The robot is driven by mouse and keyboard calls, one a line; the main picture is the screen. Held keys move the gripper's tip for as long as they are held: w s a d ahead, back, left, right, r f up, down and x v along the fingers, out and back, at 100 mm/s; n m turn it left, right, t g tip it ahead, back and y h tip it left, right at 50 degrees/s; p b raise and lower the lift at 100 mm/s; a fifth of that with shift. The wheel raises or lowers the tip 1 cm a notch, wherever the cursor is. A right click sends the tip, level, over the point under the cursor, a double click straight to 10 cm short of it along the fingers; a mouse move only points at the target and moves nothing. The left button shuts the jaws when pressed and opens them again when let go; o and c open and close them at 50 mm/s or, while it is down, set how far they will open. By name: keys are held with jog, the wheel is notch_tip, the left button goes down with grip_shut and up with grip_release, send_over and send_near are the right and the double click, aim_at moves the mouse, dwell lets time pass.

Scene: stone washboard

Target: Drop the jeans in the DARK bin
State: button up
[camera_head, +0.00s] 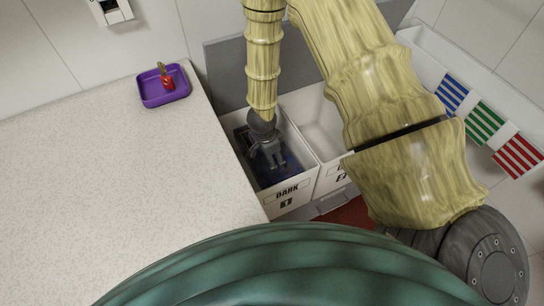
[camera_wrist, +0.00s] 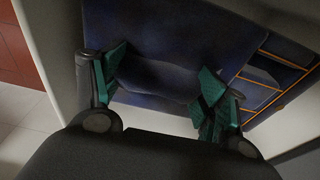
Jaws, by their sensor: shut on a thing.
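The dark blue jeans (camera_wrist: 190,35) with orange stitching fill the upper part of the wrist view. My gripper (camera_wrist: 160,90) is shut on them, with a fold of cloth between its green fingertips. In the head view my gripper (camera_head: 270,158) points down into the opening of the white bin marked DARK 1 (camera_head: 287,199). Dark cloth shows around the fingers inside that bin's walls. My gripper hides part of the cloth, and I cannot tell whether the jeans touch the bin floor.
A second white bin (camera_head: 331,177) stands right beside the DARK bin, partly hidden by my arm. A pale speckled counter (camera_head: 110,190) lies to the left, with a purple tray (camera_head: 151,97) holding a small red item. Blue, green and red striped patches (camera_head: 485,123) show at right.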

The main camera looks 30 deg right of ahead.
jog(key=o, duration=2.1)
jog(key=shift+r, duration=0.1)
jog(key=shift+a+r, duration=0.3)
jog(key=shift+r, duration=1.65)
jog(key=shift+a+r, duration=0.3)
jog(key=shift+r, duration=1.65)
jog(key=shift+a+r, duration=0.3)
jog(key=shift+r, duration=1.65)
